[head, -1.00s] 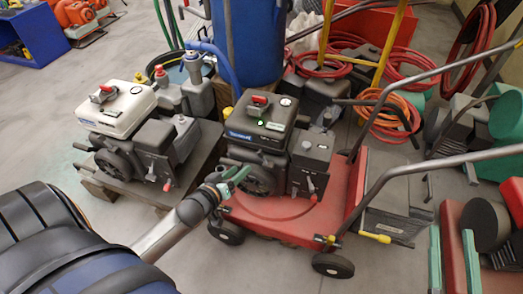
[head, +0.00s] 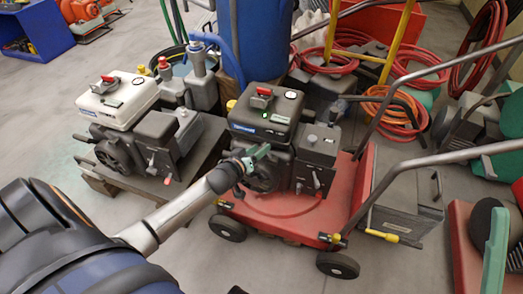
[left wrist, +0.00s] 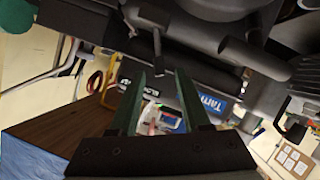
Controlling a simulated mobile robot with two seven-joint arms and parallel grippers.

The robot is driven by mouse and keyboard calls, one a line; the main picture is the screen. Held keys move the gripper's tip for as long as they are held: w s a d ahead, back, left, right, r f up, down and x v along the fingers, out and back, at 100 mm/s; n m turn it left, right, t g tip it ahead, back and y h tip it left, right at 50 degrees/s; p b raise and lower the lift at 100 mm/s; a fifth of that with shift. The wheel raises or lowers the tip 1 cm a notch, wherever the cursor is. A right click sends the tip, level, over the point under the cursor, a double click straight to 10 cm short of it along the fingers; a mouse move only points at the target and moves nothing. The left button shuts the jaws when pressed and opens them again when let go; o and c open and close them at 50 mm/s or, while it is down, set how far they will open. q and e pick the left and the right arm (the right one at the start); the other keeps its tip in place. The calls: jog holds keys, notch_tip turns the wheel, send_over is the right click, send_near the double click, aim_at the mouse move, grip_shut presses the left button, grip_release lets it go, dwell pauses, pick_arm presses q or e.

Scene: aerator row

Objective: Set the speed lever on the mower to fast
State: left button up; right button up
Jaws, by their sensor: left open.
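The mower has a red deck (head: 290,222), a black engine (head: 265,118) with a blue label, and a long grey handle.
A similar white-topped engine (head: 118,100) stands on a pallet to the left. A blue barrel (head: 255,45) and coiled hoses (head: 395,110) are behind. A grey case (head: 408,205) stands right of the mower. Bare floor lies in front.

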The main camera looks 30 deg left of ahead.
pick_arm(q)
jog(key=shift+x, duration=1.1)
jog(key=shift+c, duration=0.3)
grip_shut()
dwell(0.4)
